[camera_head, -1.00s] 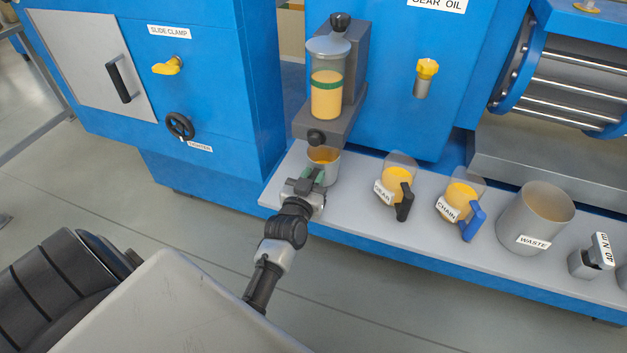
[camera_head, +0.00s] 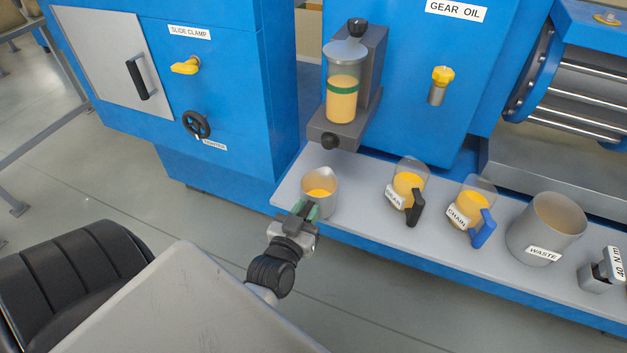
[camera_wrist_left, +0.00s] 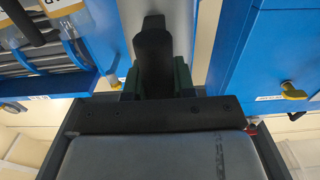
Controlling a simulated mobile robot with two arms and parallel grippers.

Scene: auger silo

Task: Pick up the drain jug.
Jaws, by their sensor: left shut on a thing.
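The drain jug (camera_head: 329,194) is a small grey open cup with orange-yellow oil inside. It shows in the head view at the left end of the grey shelf, in front of and below the oil sight glass. My left gripper (camera_head: 305,211) is at its near side, shut on its handle. In the left wrist view a dark handle (camera_wrist_left: 154,55) stands between the green finger pads of the gripper (camera_wrist_left: 155,80). The fingers hide most of the handle in the head view. I cannot tell how far the jug's base is above the shelf. My right gripper is not in view.
The sight glass (camera_head: 342,98) and its dark block overhang the shelf (camera_head: 365,205) behind the jug. Open floor lies in front.

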